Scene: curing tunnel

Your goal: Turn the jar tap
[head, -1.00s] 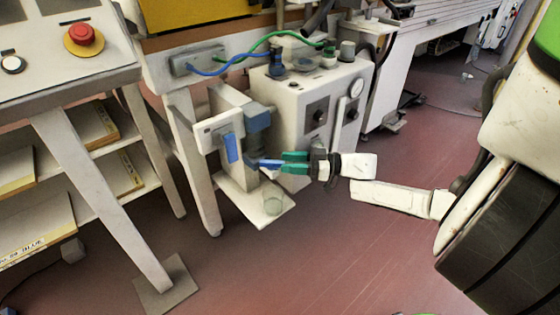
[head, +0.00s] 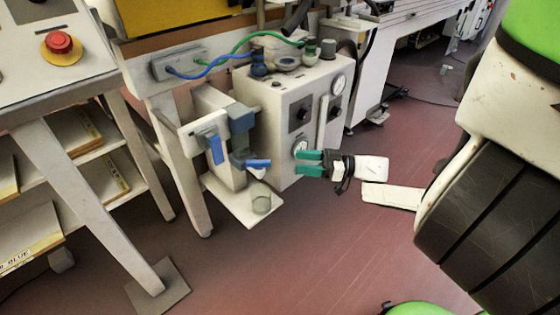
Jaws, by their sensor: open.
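The jar tap's blue lever (head: 258,163) sticks out to the right from a small grey-blue tap body (head: 238,160), below a grey-blue block on a white stand. The lever looks roughly level. My gripper (head: 298,163) has green fingers, spread apart and empty. It is to the right of the lever, with a visible gap between fingertips and lever end. A clear glass (head: 261,201) stands below the tap on a small white shelf (head: 236,203).
A white cabinet (head: 283,105) with knobs and a gauge stands close behind my gripper. A second blue handle (head: 216,149) is left of the tap. A bench with a red button (head: 61,46) stands at left. The floor in front is clear.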

